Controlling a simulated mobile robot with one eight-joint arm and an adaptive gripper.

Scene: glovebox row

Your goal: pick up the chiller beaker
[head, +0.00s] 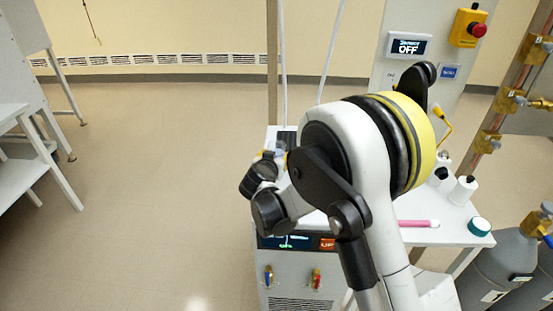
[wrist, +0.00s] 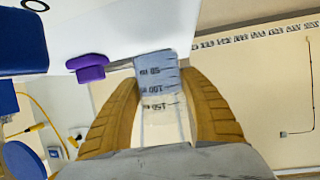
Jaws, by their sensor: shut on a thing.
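The beaker (wrist: 155,72) is clear with dark graduation marks, and it shows upside down in the wrist view. My gripper (wrist: 160,80) has its two tan ribbed fingers closed on either side of it. I cannot tell whether the beaker touches a surface below. In the head view my arm covers most of the chiller's top, and the beaker cannot be made out there. The chiller (head: 292,280) has a lit display and blue and red valves on its front.
A white bench (head: 450,232) right of the chiller holds white bottles (head: 463,190), a pink tube (head: 417,223) and a teal-lidded jar (head: 479,227). Grey gas cylinders (head: 500,272) stand at the right. A purple object (wrist: 88,68) lies left of the beaker.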

